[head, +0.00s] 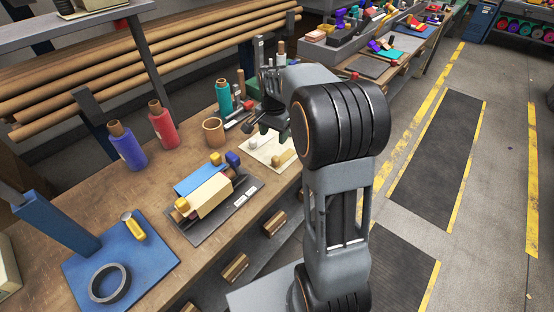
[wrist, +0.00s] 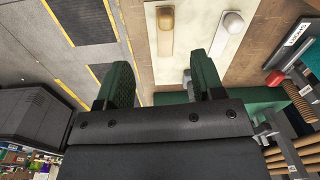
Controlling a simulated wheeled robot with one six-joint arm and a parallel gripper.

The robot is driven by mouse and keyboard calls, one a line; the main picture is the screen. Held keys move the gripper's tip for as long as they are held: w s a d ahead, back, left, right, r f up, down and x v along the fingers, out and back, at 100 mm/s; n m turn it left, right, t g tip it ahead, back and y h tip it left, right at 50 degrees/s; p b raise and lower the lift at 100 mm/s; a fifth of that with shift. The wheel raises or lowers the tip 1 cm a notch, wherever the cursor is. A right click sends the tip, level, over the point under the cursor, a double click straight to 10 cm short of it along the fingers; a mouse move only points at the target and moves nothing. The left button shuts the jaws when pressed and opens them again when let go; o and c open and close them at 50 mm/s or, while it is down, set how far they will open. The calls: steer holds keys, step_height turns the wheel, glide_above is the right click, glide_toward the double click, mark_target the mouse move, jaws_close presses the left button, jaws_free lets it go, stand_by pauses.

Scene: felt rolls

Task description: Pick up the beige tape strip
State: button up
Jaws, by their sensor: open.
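Two small pale strips lie on the dark tray's right side in the head view: one pale strip (head: 239,200) nearer and another pale strip (head: 251,191) behind it. They are too small to tell which is beige. The dark tray (head: 195,236) also holds a cream roll (head: 212,196) and a blue roll (head: 196,178). My gripper (head: 262,124) is beyond and right of the tray, over a cream sheet. In the wrist view my gripper (wrist: 162,80) is open, with nothing visible between its fingers. No pale strip from the tray shows there.
The cream sheet (head: 263,153) bears a wooden-topped piece (wrist: 166,32) and a white-topped piece (wrist: 231,22). A blue mat (head: 85,268) holds a grey ring (head: 109,284).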

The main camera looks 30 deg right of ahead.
mark_target(276, 157)
steer(key=shift+m, duration=0.9)
steer(key=f, duration=0.3)
steer(key=w+d+f, duration=0.1)
steer(key=f, duration=0.2)
steer(key=w+f, duration=0.1)
steer(key=f, duration=0.2)
steer(key=shift+w+d+f, duration=0.1)
steer(key=shift+d+f, duration=0.25)
steer(key=shift+w+d+f+p, duration=0.1)
steer(key=shift+f+p, duration=0.6)
steer(key=shift+f, duration=2.3)
jaws_close()
